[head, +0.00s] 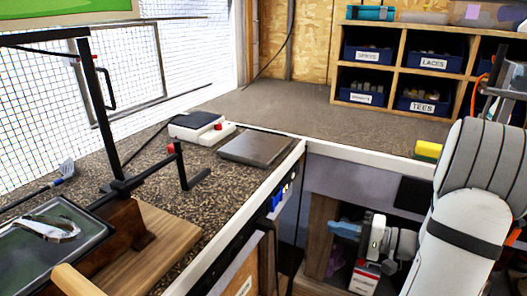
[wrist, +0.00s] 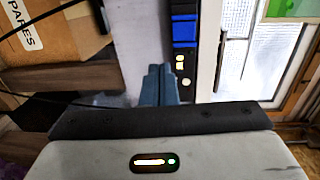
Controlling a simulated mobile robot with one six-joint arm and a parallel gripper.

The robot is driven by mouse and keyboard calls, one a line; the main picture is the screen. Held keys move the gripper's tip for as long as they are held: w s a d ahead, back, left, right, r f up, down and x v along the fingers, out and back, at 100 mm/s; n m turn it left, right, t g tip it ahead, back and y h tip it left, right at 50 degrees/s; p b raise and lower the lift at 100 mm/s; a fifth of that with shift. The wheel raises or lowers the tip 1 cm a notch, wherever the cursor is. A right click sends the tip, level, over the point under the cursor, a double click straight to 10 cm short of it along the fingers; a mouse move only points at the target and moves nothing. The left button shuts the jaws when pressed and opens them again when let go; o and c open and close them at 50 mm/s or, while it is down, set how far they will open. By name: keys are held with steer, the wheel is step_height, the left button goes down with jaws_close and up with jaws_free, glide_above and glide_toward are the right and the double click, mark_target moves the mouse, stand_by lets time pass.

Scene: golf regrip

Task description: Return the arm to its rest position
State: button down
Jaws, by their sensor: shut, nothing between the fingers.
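My arm is folded at the right of the head view. My gripper (head: 343,229) points left there, below the worktop edge, in front of an open shelf space. Its blue-grey fingers also show in the wrist view (wrist: 158,84), side by side and closed together. Nothing is held between them. The gripper is apart from the worktop and everything on it.
The speckled worktop (head: 215,182) carries a flat grey plate (head: 255,147), a small white device (head: 200,126), a black metal stand (head: 120,185) and a tray (head: 50,245). A yellow sponge (head: 428,150) lies near my arm. Labelled blue bins (head: 368,55) stand behind.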

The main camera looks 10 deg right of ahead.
steer(key=s+a+r+n+g+h+p, duration=0.2)
steer(key=s+a+r+g+p, duration=0.25)
steer(key=a, duration=0.25)
steer(key=s+a+r+n+g+h+p, duration=0.2)
steer(key=s+a+r+g+p, duration=0.2)
steer(key=a+g, duration=0.25)
steer(key=s+r+n+t+h+p, duration=0.3)
steer(key=s+r+h+p, duration=0.2)
steer(key=r+h+p, duration=0.3)
steer(key=shift+s+r+n+h+p, duration=0.15)
steer(key=shift+r+n+h+p, duration=0.2)
steer(key=shift+r+h, duration=0.95)
steer(key=shift+a+r+y, duration=0.1)
steer(key=shift+r+y, duration=0.35)
steer(key=shift+y, duration=0.05)
